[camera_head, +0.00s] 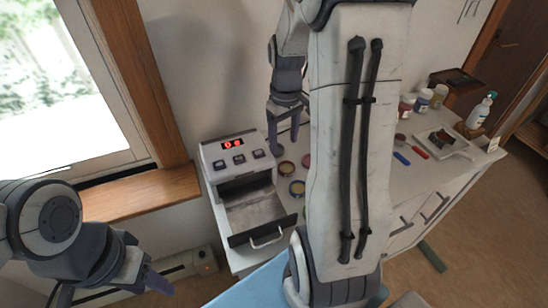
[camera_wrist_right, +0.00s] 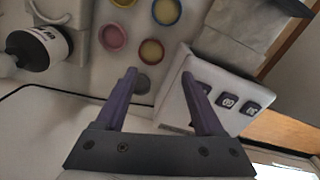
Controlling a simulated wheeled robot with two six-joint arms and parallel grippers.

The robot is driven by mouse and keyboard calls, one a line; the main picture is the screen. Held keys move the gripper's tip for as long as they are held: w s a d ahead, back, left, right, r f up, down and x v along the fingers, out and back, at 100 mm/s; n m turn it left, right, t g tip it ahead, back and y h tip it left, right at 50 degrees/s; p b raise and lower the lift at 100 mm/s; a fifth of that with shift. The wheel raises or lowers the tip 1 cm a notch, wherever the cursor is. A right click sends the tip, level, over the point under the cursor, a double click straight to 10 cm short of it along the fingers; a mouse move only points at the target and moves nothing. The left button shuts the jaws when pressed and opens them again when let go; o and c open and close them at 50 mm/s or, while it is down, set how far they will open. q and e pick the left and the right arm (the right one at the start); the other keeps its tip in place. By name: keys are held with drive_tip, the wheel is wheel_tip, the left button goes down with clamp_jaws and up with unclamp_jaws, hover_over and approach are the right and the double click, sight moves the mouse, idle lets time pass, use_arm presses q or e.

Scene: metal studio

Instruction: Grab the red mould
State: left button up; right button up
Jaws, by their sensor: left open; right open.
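Several small round moulds lie on the white counter beside the oven. In the right wrist view one has a dark red rim and yellowish filling (camera_wrist_right: 151,52), and another is pinkish red (camera_wrist_right: 112,37). A blue-rimmed mould (camera_wrist_right: 166,10) lies above them. In the head view the dark-red-rimmed one (camera_head: 286,168) and the blue one (camera_head: 297,187) show right of the oven. My right gripper (camera_head: 285,145) is open and empty above the counter by the oven; its fingers (camera_wrist_right: 159,76) point toward the moulds without touching them. My left gripper (camera_head: 152,282) is open and empty at lower left.
The white oven (camera_head: 230,150) has a lit red display and a pulled-out drawer (camera_head: 283,228). A dark bottle (camera_wrist_right: 40,48) lies left in the wrist view. Jars (camera_head: 424,100), a tray (camera_head: 462,143) and a spray bottle (camera_head: 481,110) stand at the counter's right.

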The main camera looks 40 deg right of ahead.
sight(286, 169)
drive_tip(key=f, duration=0.1)
drive_tip(key=d+f, duration=0.1)
drive_tip(key=f, duration=0.3)
drive_tip(key=shift+w+d, duration=0.3)
drive_tip(key=shift+f, duration=2.9)
drive_tip(key=c, duration=1)
